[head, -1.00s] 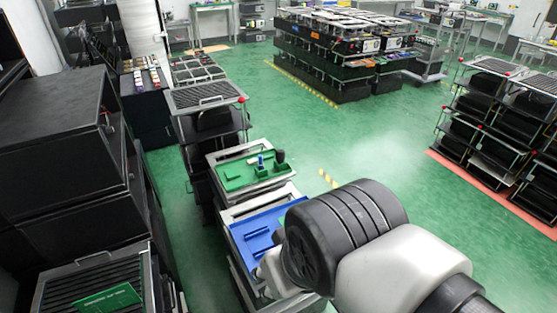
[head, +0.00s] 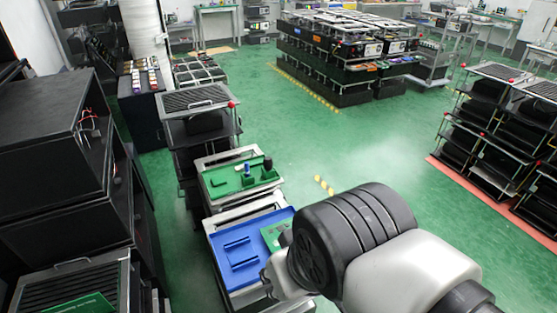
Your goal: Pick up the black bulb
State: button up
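The black bulb (head: 268,163) is a small, dark, upright piece at the right end of the green tray (head: 218,187). A small blue upright piece (head: 246,169) stands just left of it in the same tray. My arm fills the lower right of the head view, below and right of the tray. My gripper itself cannot be made out, and nothing shows around the bulb.
A blue tray (head: 225,245) with a green board (head: 275,235) lies between the green tray and my arm. Black cabinets (head: 50,150) stand at left. Racks (head: 490,125) stand at right. Green floor (head: 370,150) is open in the middle.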

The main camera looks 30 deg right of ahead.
aim_at(267, 162)
jog(key=i+l, duration=0.1)
jog(key=l, duration=1.75)
jog(key=i+l, duration=0.15)
jog(key=l, duration=0.75)
jog(key=i+l, duration=0.1)
jog(key=i, duration=0.7)
jog(key=i+l+u, duration=0.15)
jog(key=i, duration=0.6)
jog(key=i+j, duration=0.15)
